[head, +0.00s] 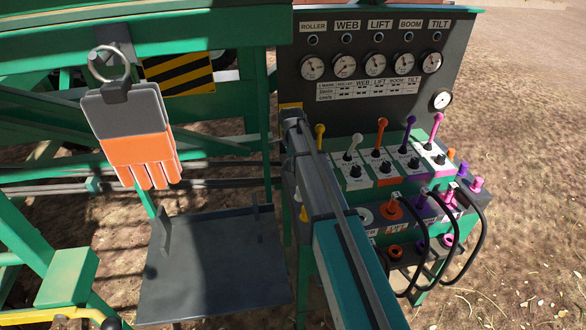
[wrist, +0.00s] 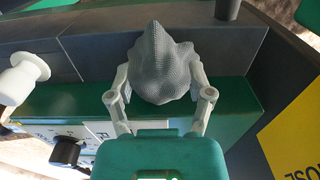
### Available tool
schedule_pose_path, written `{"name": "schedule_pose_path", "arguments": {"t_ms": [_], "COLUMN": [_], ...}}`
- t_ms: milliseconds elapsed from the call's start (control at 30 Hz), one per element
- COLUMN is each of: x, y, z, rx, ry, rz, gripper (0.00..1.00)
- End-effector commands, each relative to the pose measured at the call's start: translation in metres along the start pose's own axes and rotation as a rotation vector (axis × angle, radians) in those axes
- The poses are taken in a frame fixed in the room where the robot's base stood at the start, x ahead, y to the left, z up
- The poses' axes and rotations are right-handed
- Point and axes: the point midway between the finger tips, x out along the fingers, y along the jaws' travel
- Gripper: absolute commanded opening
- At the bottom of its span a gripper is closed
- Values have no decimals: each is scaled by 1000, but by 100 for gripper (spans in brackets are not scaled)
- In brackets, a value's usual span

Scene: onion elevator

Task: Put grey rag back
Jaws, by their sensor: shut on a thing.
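The grey rag (wrist: 160,62) is a bunched, knit-textured lump with a pointed top in the wrist view. My gripper (wrist: 163,88) has one pale finger on each side of it and is shut on it. The rag is in front of a dark grey ledge (wrist: 95,45) with a green face (wrist: 232,112) below. I cannot tell whether the rag touches the ledge. Neither the rag nor my gripper can be made out in the head view.
Grey and orange gloves (head: 138,140) hang from a ring at the left. A dark metal shelf (head: 215,265) below them is empty. At the right stands a control panel (head: 375,75) with gauges, coloured levers (head: 381,133) and hoses. A white knob (wrist: 25,76) is left of my gripper.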

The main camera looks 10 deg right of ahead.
Motion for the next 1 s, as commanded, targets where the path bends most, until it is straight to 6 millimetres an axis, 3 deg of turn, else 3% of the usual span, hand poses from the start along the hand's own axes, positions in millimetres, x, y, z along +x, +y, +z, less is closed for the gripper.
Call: {"name": "schedule_pose_path", "arguments": {"t_ms": [633,667,700,833,1000], "x": [11,11,10,10,10], "y": [0,0,0,0,0], "z": [0,0,-1,-1,-1], "rx": [1,1,1,1,1], "ry": [0,0,0,0,0], "rz": [0,0,0,0,0], "gripper": [29,71,78,100,100]}}
